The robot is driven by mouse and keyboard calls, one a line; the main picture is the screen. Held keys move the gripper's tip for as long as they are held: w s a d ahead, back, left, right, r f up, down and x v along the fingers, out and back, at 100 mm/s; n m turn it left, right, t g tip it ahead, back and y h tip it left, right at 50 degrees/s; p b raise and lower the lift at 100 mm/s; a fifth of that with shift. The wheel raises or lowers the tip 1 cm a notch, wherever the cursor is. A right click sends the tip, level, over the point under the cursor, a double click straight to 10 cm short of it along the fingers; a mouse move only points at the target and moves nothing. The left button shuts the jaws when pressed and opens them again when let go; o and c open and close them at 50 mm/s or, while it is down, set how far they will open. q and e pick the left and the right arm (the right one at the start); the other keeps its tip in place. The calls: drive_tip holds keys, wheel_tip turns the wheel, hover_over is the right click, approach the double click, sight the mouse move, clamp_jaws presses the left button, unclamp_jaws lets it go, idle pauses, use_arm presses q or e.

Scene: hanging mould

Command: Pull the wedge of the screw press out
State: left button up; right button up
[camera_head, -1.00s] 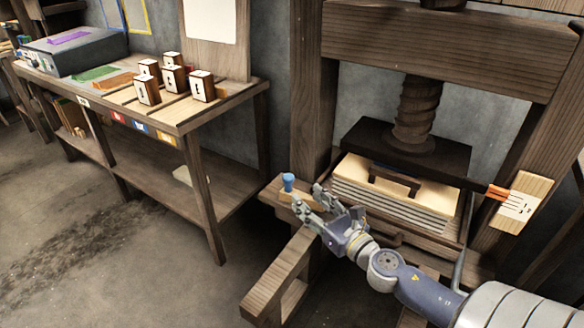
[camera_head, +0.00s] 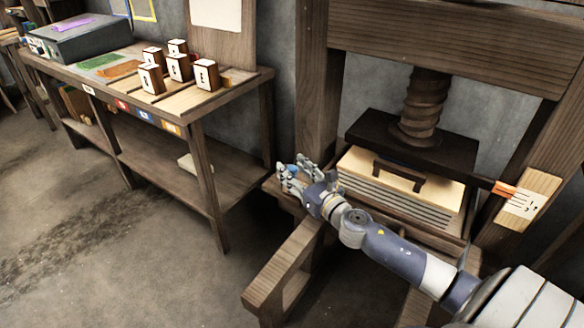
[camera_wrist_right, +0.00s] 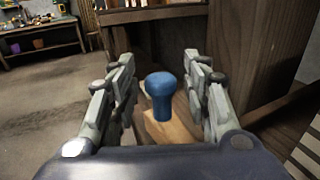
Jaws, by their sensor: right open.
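The wedge (camera_wrist_right: 172,129) is light wood with a blue knob handle (camera_wrist_right: 161,94), and it sits at the left side of the screw press (camera_head: 421,105). In the head view my right gripper (camera_head: 293,168) covers most of the wedge, and only a bit of blue shows between its fingers. In the right wrist view my right gripper (camera_wrist_right: 163,95) is open, with one finger on each side of the blue knob and gaps visible on both sides. The knob stands upright. My left gripper is in neither view.
A dark press plate (camera_head: 412,143) rests above a pale stack with a dark handle (camera_head: 398,175). A wooden tag with an orange piece (camera_head: 528,198) is at the press's right post. A workbench (camera_head: 190,108) with several numbered blocks stands at the left. The floor between is clear.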

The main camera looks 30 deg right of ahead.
drive_tip(key=shift+w, duration=0.6)
drive_tip(key=shift+c, duration=0.3)
clamp_jaws()
drive_tip(key=shift+w, duration=0.2)
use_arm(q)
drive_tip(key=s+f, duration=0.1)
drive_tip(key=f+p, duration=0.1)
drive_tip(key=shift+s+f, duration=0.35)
use_arm(e)
drive_tip(key=w+a, duration=0.1)
drive_tip(key=w, duration=0.3)
drive_tip(key=w+a, duration=0.1)
drive_tip(key=w, duration=0.1)
drive_tip(key=shift+a, duration=0.35)
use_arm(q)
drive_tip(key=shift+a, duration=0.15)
use_arm(e)
drive_tip(key=shift+o, duration=0.3)
unclamp_jaws()
drive_tip(key=shift+s, duration=0.15)
